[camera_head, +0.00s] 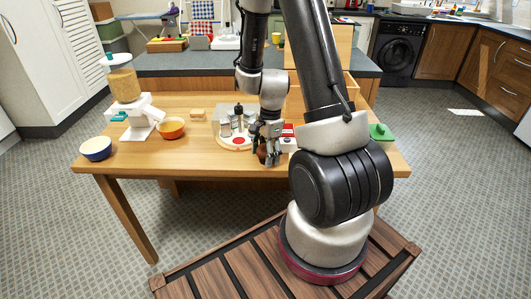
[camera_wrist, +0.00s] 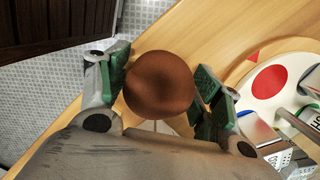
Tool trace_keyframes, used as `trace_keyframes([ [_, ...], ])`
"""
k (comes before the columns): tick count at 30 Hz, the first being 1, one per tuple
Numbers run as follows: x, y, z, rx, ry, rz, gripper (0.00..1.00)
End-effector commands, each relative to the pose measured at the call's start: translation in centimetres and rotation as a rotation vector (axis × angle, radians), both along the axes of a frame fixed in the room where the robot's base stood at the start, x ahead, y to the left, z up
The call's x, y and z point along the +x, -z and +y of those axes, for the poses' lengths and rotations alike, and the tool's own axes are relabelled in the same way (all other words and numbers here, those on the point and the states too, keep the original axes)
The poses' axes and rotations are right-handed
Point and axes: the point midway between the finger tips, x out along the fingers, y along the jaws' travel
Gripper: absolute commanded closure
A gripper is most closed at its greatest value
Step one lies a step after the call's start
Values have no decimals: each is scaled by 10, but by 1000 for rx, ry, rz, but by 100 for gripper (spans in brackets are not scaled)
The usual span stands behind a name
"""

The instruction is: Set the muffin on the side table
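The muffin (camera_wrist: 160,84) is a round brown top between the two green-padded fingers of my gripper (camera_wrist: 162,88) in the wrist view. The pads lie against its two sides, and its underside is hidden. In the camera_head view my gripper (camera_head: 268,156) points down at the front edge of the wooden table (camera_head: 210,158), with the muffin (camera_head: 262,153) partly hidden by the fingers. I cannot tell whether the muffin touches the tabletop. The wooden table is the nearest table in view; I cannot tell whether it is the side table.
A round board with a red spot (camera_head: 238,141) and small items stands close beside my gripper. An orange bowl (camera_head: 171,128), a blue bowl (camera_head: 95,149) and a white dispenser (camera_head: 135,115) stand left. A green-topped item (camera_head: 380,132) is at the right.

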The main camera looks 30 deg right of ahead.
Motion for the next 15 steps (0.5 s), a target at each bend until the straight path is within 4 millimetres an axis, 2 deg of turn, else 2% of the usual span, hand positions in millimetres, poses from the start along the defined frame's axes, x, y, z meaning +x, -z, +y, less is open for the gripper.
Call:
trace_keyframes([
  [11,0,-1,0,0,0,0,22],
  [15,1,-15,-1,0,-1,-4,22],
])
